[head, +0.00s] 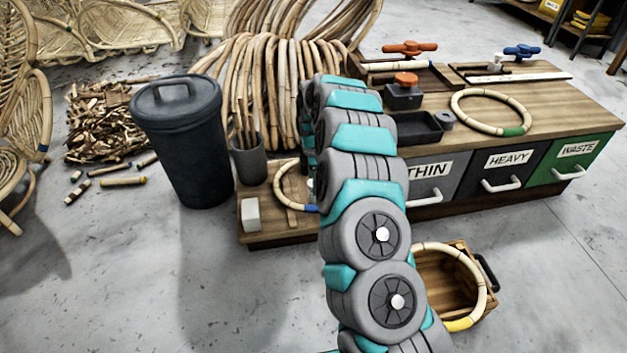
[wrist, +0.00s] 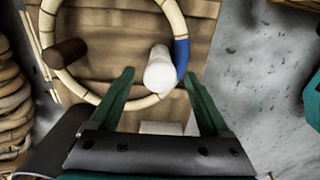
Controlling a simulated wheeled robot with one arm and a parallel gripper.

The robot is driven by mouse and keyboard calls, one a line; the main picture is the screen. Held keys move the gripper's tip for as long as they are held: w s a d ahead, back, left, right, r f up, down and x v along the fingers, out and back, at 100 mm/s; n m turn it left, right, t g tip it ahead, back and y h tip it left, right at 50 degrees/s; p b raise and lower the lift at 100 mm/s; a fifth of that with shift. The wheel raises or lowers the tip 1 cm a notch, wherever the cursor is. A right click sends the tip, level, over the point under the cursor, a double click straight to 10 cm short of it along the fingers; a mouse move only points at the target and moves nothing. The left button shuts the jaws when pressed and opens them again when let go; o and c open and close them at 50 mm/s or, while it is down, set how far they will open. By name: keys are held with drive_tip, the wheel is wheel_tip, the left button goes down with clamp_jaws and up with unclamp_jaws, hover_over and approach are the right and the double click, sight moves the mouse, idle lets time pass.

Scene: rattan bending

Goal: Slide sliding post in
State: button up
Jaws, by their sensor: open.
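A white round post (wrist: 160,72) stands on a wooden board (wrist: 120,18) in the wrist view, just inside a pale rattan ring (wrist: 85,87) near its blue band (wrist: 182,58). A dark brown post (wrist: 67,53) stands at the ring's left side. I take the white post for the sliding post, but no label confirms it. My gripper (wrist: 157,77) is open, its green fingers on either side of the white post; contact cannot be told.
A white block (head: 250,215) sits on the low board's front left. A lidded dark bin (head: 184,140) and a cane cup (head: 249,158) stand left. The workbench (head: 560,95) with labelled drawers is right. A wooden crate (head: 440,290) with a yellow-banded ring stands on the floor.

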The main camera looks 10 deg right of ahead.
clamp_jaws()
idle(0.5)
idle(0.8)
